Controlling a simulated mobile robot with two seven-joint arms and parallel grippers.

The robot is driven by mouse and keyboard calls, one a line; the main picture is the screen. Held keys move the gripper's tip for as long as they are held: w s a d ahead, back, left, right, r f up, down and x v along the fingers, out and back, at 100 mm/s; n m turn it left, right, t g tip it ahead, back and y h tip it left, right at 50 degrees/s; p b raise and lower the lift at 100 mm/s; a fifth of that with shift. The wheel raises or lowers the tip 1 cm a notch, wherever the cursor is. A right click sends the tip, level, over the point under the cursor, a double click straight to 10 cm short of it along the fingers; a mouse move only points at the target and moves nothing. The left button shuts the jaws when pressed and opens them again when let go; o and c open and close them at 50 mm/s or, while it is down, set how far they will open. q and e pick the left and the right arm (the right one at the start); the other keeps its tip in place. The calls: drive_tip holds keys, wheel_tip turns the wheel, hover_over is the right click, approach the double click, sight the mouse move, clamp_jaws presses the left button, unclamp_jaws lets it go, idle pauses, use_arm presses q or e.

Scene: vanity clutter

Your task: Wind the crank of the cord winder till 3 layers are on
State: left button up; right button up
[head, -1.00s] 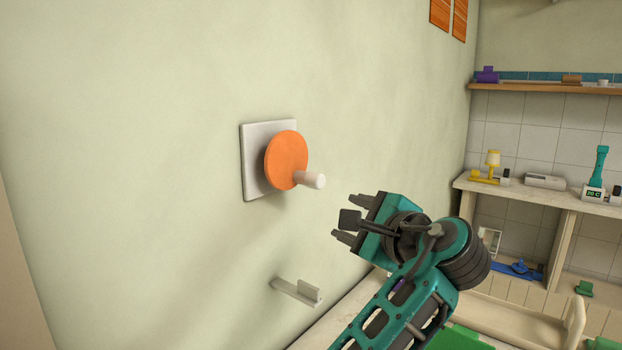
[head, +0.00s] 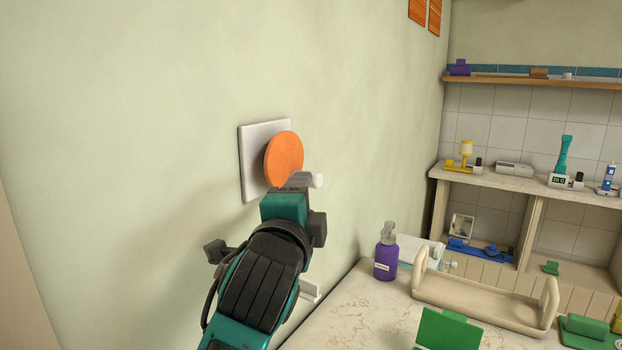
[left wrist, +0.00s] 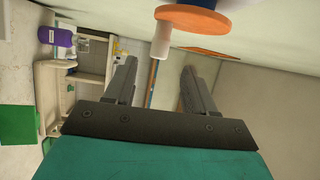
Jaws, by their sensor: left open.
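The cord winder is on the wall in the head view: a pale square plate (head: 252,160), an orange disc (head: 284,157) and a whitish crank handle (head: 317,181) sticking out from the disc's lower right. I cannot make out any cord layers. My left gripper (head: 303,182) is just below the disc, beside the handle, and covers part of it. In the left wrist view the gripper's two fingers (left wrist: 160,68) are apart and empty. The handle (left wrist: 161,42) and the disc (left wrist: 193,19) show beyond the fingertips; I cannot tell whether anything touches. My right gripper is not in view.
A counter (head: 345,312) stands below at the right, with a purple bottle (head: 386,258), a cream handled tray (head: 480,299) and green items (head: 448,330). A small wall bracket (head: 311,290) sits below the winder, partly behind my arm. The wall left of the winder is clear.

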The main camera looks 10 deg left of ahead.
sight(316, 174)
use_arm(q)
drive_tip(key=w, duration=0.9)
drive_tip(key=shift+a+r, duration=0.25)
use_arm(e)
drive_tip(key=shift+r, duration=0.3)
use_arm(q)
drive_tip(key=shift+s, duration=0.1)
